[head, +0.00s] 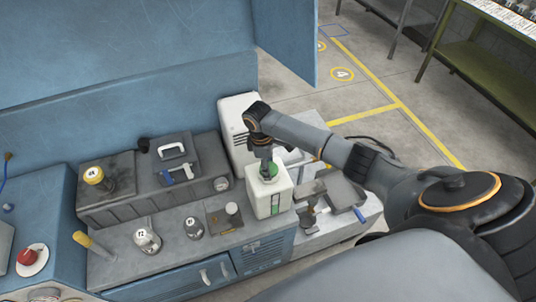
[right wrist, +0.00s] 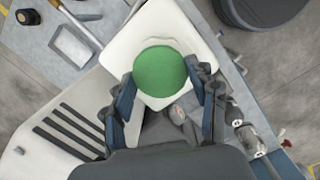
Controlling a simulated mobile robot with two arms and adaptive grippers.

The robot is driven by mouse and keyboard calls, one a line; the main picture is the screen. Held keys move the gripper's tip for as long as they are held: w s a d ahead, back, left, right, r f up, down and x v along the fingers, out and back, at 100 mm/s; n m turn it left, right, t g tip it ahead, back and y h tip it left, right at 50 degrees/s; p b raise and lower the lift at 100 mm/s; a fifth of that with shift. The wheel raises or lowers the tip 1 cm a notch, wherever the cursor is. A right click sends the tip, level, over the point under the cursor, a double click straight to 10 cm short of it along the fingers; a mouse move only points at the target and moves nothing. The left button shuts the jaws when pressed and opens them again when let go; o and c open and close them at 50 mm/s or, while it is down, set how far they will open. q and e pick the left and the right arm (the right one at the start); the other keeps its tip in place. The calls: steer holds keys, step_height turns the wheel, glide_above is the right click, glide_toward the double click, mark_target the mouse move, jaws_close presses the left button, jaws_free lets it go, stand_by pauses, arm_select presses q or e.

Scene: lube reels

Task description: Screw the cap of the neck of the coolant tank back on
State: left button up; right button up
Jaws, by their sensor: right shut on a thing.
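The coolant tank (head: 266,200) is a white box with a green mark on its front, standing upright on the grey bench. Its green cap (head: 269,171) is at the top of the tank, below my right gripper (head: 264,158). In the right wrist view the round green cap (right wrist: 160,72) lies between the two fingers of my right gripper (right wrist: 163,80), over the white tank top (right wrist: 150,28). My right gripper points down and is shut on the cap. The cap hides the neck, so I cannot tell how the threads sit. My left gripper is out of view.
A white louvred box (head: 236,125) stands close behind the tank. A grey unit (head: 125,205) with a blue-handled tool lies to the left. Small numbered cans (head: 147,240) stand on the bench front. Dark trays (head: 343,187) lie to the right.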

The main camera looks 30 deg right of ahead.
steer(key=m, duration=0.3)
steer(key=shift+m+y, duration=0.3)
steer(key=shift+m, duration=0.8)
steer(key=shift+m+g, duration=0.3)
steer(key=shift+m, duration=0.6)
steer(key=m, duration=0.3)
steer(key=shift+d+y, duration=0.1)
steer(key=shift+y, duration=0.2)
